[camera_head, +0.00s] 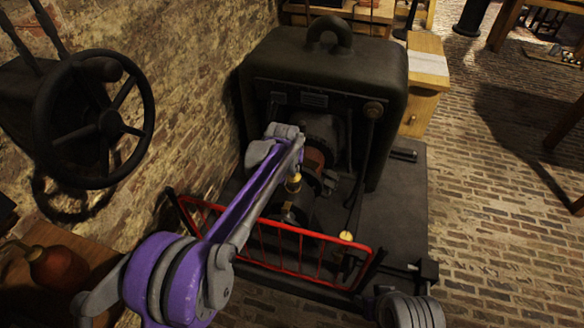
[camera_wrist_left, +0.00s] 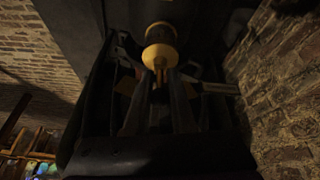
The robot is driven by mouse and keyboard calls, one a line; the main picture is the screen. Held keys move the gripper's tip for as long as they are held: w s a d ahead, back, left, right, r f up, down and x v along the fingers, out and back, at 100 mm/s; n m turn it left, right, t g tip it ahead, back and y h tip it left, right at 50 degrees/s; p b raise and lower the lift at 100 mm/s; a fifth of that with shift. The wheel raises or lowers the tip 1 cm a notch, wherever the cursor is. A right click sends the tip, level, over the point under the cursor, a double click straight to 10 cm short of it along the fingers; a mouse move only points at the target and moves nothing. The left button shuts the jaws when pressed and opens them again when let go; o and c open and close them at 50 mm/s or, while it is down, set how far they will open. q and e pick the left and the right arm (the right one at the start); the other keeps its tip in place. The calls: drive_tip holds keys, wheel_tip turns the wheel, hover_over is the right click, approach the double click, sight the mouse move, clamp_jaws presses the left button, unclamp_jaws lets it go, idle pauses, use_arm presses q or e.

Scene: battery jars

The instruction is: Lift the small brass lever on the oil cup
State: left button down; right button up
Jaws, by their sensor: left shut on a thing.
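The brass oil cup (camera_head: 293,183) stands on the dark machine, just below the end of my left arm. In the left wrist view the cup (camera_wrist_left: 161,52) is a round yellow body at upper middle. A small brass piece, which looks like the lever (camera_wrist_left: 160,74), sticks out from it toward my left gripper (camera_wrist_left: 160,84). The gripper's two dark fingers close on this piece. The grip is dim, and I cannot tell the lever's angle. In the head view my arm covers part of this spot.
A red guard rail (camera_head: 310,262) runs across the machine's front. The large dark housing (camera_head: 322,75) stands behind the cup. A black handwheel (camera_head: 108,122) and brick wall are at left. A wooden table with a reddish vessel (camera_head: 58,268) is lower left. Open brick floor lies right.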

use_arm(q)
drive_tip(key=shift+w+d+r+g+p, duration=0.1)
drive_tip(key=shift+w+r+g+p, duration=0.15)
drive_tip(key=shift+g+p, duration=0.4)
drive_tip(key=shift+w+d+f+g+y+p, duration=0.1)
drive_tip(key=shift+w+g+y+p, duration=0.2)
drive_tip(key=shift+g, duration=0.35)
drive_tip(key=shift+w+g+y+p, duration=0.1)
drive_tip(key=shift+g+y+p, duration=0.2)
drive_tip(key=shift+g+p, duration=0.25)
drive_tip(key=c, duration=0.8)
unclamp_jaws()
drive_tip(key=shift+c, duration=0.2)
wheel_tip(320, 180, up, 11)
drive_tip(key=p, duration=0.2)
drive_tip(key=shift+s+f, duration=0.15)
drive_tip(key=shift+s, duration=0.2)
